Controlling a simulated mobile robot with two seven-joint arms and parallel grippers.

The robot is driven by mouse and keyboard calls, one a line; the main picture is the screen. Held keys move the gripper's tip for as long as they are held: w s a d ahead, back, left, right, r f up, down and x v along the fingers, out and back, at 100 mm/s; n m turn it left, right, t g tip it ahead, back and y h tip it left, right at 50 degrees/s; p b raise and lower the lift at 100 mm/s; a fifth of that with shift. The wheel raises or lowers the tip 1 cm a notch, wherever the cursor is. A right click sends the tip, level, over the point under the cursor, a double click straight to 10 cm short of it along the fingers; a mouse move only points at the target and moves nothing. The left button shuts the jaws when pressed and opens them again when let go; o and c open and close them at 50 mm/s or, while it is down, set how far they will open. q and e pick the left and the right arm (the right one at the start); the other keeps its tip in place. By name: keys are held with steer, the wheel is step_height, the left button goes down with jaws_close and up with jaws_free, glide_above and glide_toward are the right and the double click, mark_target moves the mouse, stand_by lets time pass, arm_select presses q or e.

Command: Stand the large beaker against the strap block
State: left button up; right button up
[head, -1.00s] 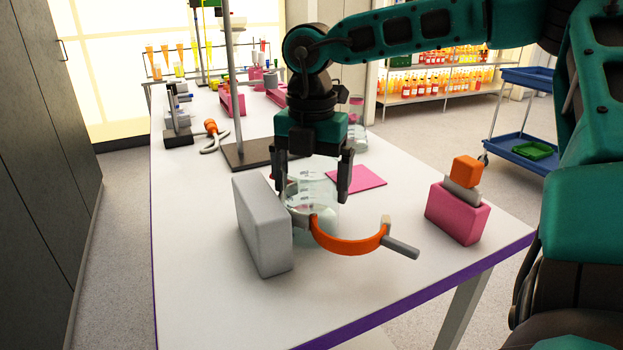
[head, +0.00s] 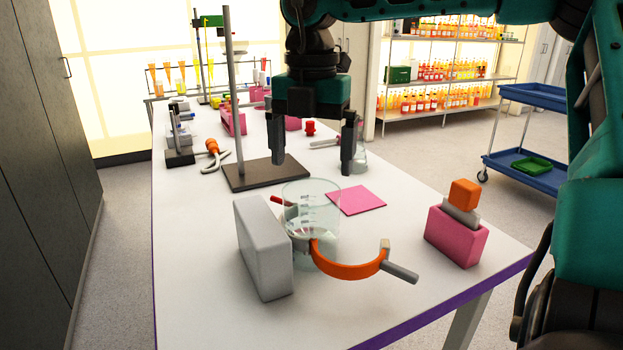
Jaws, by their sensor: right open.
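The large clear beaker (head: 318,196) stands upright on the white table, close beside the right face of the grey strap block (head: 264,248). From this angle I cannot tell whether they touch. An orange curved strap (head: 348,271) with a grey end bar reaches out to the right, in front of the beaker's lower part. My right gripper (head: 312,167) is open and empty, with its fingers above and behind the beaker, apart from it. My left gripper is not in view.
A pink square mat (head: 356,200) lies right of the beaker. A pink block with an orange-topped piece (head: 458,238) stands near the right edge. A stand with a dark base (head: 266,173) and upright rod is behind. The table's front left is clear.

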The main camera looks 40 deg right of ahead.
steer(key=shift+r, duration=1.6)
